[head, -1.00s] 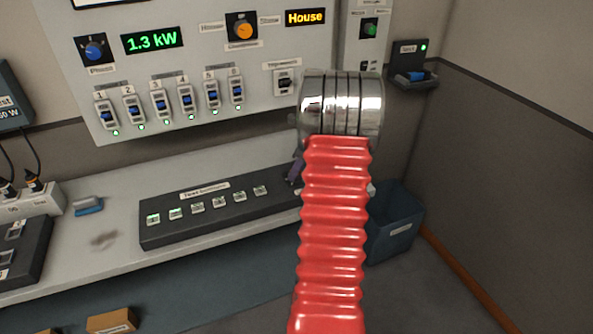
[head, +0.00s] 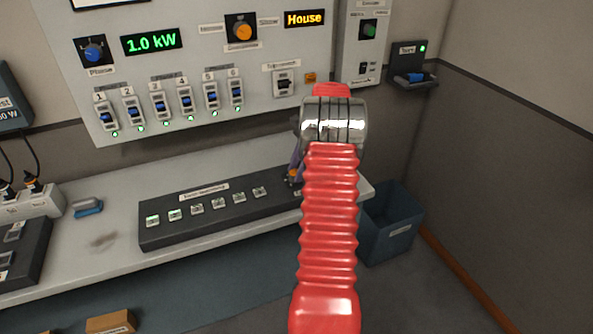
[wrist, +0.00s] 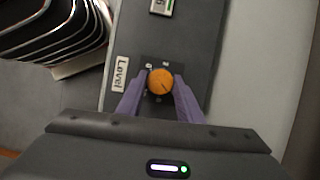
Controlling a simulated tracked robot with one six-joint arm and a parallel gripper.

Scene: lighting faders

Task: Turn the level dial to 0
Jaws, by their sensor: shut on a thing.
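The level dial is a small round orange knob (wrist: 161,81) on a dark panel in the wrist view, beside a white label reading "Level" (wrist: 120,74). A dark pointer line shows on its top, and the small scale marks around it are too blurred to read. My gripper (wrist: 160,88) has its two purple fingers shut on the dial, one on each side. In the head view my gripper (head: 295,168) is at the right end of the long dark console (head: 170,232), mostly hidden behind my red ribbed arm. The dial is hardly visible there.
The wall panel (head: 200,75) above holds several faders, an orange knob (head: 241,30), a blue knob (head: 93,50) and a green display (head: 152,41) reading 1.0 kW. A blue bin (head: 392,228) stands right of the bench.

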